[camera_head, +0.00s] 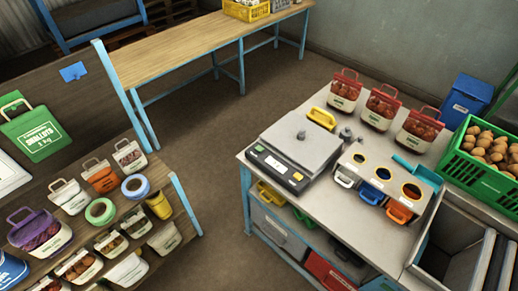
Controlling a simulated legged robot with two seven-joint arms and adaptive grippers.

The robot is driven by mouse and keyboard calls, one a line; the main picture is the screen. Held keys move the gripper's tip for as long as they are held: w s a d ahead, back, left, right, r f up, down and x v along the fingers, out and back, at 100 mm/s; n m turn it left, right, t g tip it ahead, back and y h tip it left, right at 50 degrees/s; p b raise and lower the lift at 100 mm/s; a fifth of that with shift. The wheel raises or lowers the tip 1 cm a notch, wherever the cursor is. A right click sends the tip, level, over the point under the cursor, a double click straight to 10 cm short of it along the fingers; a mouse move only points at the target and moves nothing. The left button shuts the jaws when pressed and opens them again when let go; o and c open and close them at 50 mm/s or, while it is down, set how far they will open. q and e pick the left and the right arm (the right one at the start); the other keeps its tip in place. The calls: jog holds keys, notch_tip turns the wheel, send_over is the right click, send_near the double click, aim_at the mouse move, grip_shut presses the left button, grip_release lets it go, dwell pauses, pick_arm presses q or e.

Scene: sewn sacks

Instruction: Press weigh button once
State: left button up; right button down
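A weighing scale (305,138) with a flat grey platform stands on the left part of the metal table. Its dark front panel (268,168) carries a small light display (276,164) and small buttons. The labels are too small to read, so I cannot tell which one is the weigh button. The platform is empty. Neither of my grippers shows in this view.
A box with round openings (382,180) stands right of the scale, with small dark weights (346,134) nearby. Red-topped sacks (381,106) stand behind. A green crate (487,178) of potatoes is at right. A shelf of sacks (100,180) is at left, beyond open floor.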

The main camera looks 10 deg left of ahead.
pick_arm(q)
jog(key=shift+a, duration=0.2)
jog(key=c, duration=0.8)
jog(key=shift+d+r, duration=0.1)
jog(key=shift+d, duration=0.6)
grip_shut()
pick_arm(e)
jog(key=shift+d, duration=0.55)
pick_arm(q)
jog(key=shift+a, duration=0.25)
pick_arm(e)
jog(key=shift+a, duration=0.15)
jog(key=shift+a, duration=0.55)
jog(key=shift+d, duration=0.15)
